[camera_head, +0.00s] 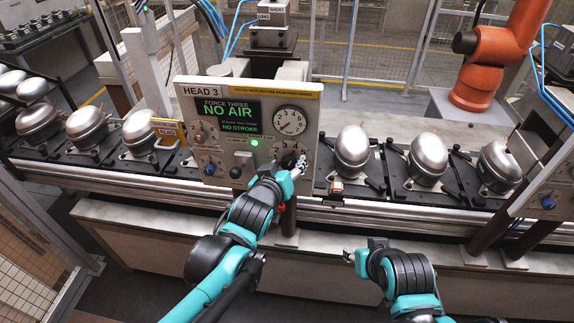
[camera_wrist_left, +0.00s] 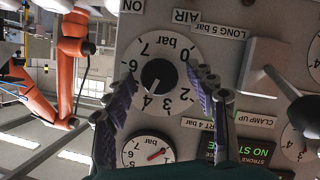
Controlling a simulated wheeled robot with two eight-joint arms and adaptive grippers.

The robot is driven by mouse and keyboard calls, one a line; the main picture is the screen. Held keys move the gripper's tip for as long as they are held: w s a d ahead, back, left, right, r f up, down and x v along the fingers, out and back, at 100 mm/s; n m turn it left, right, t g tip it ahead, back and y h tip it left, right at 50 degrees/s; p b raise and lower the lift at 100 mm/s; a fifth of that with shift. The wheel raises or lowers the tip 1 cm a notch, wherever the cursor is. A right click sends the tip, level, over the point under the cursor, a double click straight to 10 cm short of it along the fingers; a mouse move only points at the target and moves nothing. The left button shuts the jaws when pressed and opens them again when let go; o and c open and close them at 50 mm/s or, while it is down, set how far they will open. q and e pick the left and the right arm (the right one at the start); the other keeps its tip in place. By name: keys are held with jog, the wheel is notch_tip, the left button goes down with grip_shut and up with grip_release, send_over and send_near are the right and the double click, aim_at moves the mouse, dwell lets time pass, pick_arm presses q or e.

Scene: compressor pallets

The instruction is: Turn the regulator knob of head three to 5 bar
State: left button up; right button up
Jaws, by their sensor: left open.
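The HEAD 3 panel (camera_head: 188,112) stands at the middle of the head view, its screen (camera_head: 228,117) reading NO AIR and NO STROKE. The black regulator knob (camera_wrist_left: 158,76) shows in the left wrist view, upside down, on a white dial (camera_wrist_left: 175,62) marked 0 to 7 bar. Its pale mark seems to point near 4. My left gripper (camera_head: 294,168) is at the panel's lower right, partly covering the knob in the head view. Its open fingers (camera_wrist_left: 162,82) stand either side of the knob, with gaps visible. My right gripper (camera_head: 356,258) is low, apart from the panel; its opening is unclear.
A pressure gauge (camera_head: 290,121) sits above the knob. A lever (camera_head: 242,160) and blue button (camera_head: 210,169) are left of it. Silver compressors (camera_head: 352,147) line the conveyor both sides. An orange robot arm (camera_head: 490,55) stands at the back right. Floor in front is free.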

pick_arm(q)
jog(key=c, duration=1.2)
jog(key=shift+o, duration=0.2)
jog(key=shift+m, duration=0.3)
jog(key=shift+d+r+m+y+p, duration=0.15)
jog(key=shift+m+y+p, duration=0.3)
jog(key=shift+m+y, duration=0.3)
jog(key=shift+d+m+t+y, duration=0.1)
jog(key=shift+m+t+y, duration=0.2)
jog(key=shift+m+y, duration=1.05)
jog(key=shift+m, duration=0.3)
jog(key=shift+s, duration=0.1)
jog(key=o, duration=1.2)
jog(key=shift+c, duration=0.2)
